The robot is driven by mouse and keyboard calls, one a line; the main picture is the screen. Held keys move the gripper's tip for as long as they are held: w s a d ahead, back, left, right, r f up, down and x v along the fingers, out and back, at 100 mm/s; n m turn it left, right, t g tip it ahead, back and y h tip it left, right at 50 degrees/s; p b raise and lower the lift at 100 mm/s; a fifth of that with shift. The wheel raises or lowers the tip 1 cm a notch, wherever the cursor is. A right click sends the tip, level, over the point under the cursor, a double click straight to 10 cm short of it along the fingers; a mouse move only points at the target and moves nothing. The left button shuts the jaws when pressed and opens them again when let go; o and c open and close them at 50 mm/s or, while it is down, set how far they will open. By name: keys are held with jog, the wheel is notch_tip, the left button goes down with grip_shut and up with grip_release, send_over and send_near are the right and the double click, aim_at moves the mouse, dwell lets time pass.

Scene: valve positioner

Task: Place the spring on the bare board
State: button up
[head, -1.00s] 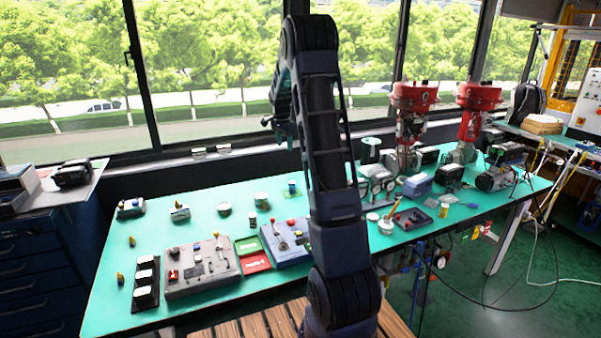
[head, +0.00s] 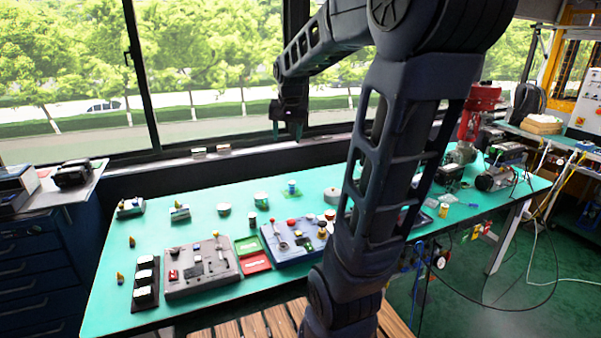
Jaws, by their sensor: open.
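My gripper (head: 287,126) is in the head view, raised in front of the window sill above the back of the green bench. Its fingers point down and are open, with nothing visible between them. I cannot pick out the spring with certainty among the small parts on the bench. A grey board (head: 190,285) and a blue board (head: 278,257) lie towards the front, both with parts on them. I cannot tell which board is the bare one. My arm hides part of the bench's right half.
The green bench top (head: 180,234) has clear patches between the parts. A small blue and white can (head: 292,187) stands near the back, below my gripper. A black rack (head: 146,283) stands at the left front. A red valve unit (head: 480,98) stands at the right.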

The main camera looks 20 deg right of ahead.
jog(key=s+a+f+n, duration=0.1)
jog(key=s+f+n, duration=0.1)
jog(key=s, duration=0.7)
jog(key=s+a+f+n+t, duration=0.1)
jog(key=s+a+f+n, duration=0.1)
jog(key=s, duration=0.8)
jog(key=shift+a+n, duration=0.25)
jog(key=shift+n, duration=0.55)
